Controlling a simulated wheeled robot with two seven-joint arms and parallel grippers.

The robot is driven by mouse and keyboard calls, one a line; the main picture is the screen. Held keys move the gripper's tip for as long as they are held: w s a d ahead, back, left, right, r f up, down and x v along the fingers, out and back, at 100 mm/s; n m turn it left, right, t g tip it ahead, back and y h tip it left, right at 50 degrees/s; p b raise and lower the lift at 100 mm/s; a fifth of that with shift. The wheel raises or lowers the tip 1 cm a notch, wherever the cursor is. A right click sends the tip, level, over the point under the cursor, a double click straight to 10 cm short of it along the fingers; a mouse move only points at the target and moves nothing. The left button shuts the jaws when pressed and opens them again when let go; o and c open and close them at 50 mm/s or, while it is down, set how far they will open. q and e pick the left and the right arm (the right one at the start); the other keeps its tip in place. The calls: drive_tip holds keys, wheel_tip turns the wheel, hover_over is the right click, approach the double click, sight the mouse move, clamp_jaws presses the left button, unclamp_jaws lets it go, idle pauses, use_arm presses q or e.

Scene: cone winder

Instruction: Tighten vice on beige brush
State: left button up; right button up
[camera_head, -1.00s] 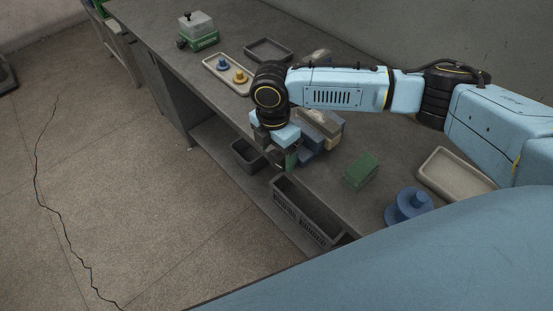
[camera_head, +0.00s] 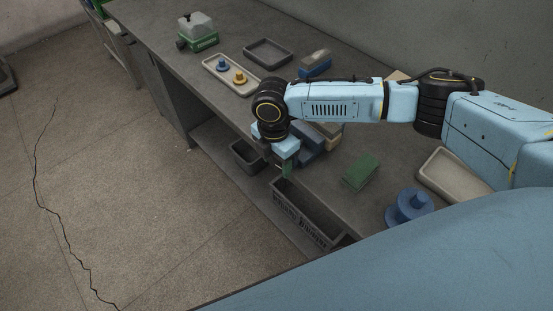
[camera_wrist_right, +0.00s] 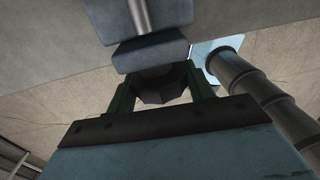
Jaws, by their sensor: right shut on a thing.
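The blue vice (camera_head: 308,147) sits at the bench's front edge, partly hidden by my right wrist. A beige block, apparently the brush (camera_head: 329,135), shows beside its jaws; I cannot tell how firmly it is held. My right gripper (camera_head: 287,168) is at the front of the vice, over the bench edge. In the right wrist view its green fingers (camera_wrist_right: 163,96) are shut on a dark faceted knob (camera_wrist_right: 162,86). The vice's blue body (camera_wrist_right: 150,54) and metal rod (camera_wrist_right: 141,15) show just beyond. My left gripper is not in view.
A green block (camera_head: 361,171), a blue spool-like piece (camera_head: 409,207) and a beige tray (camera_head: 428,176) lie to the right. A tray with blue and yellow pieces (camera_head: 213,64), an empty dark tray (camera_head: 248,47) and a blue block (camera_head: 315,67) lie farther back. A crate (camera_head: 307,218) is below.

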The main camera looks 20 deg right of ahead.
drive_tip(key=shift+s+r+t+p, duration=0.15)
drive_tip(key=shift+t+p, duration=0.35)
drive_tip(key=shift+p, duration=0.3)
drive_tip(key=shift+t+y+p, duration=0.5)
drive_tip(key=shift+t+p, duration=0.4)
drive_tip(key=shift+p, duration=0.3)
drive_tip(key=shift+s+t+y+p, duration=0.1)
drive_tip(key=shift+t+y+p, duration=0.3)
drive_tip(key=shift+t+p, duration=0.45)
drive_tip(key=shift+t, duration=0.95)
drive_tip(key=shift+f+y, duration=0.2)
drive_tip(key=shift+y, duration=0.1)
drive_tip(key=o, duration=1)
drive_tip(key=p+v, duration=0.1)
drive_tip(key=v, duration=1.2)
drive_tip(key=shift+s+r, duration=0.1)
drive_tip(key=shift+s, duration=0.1)
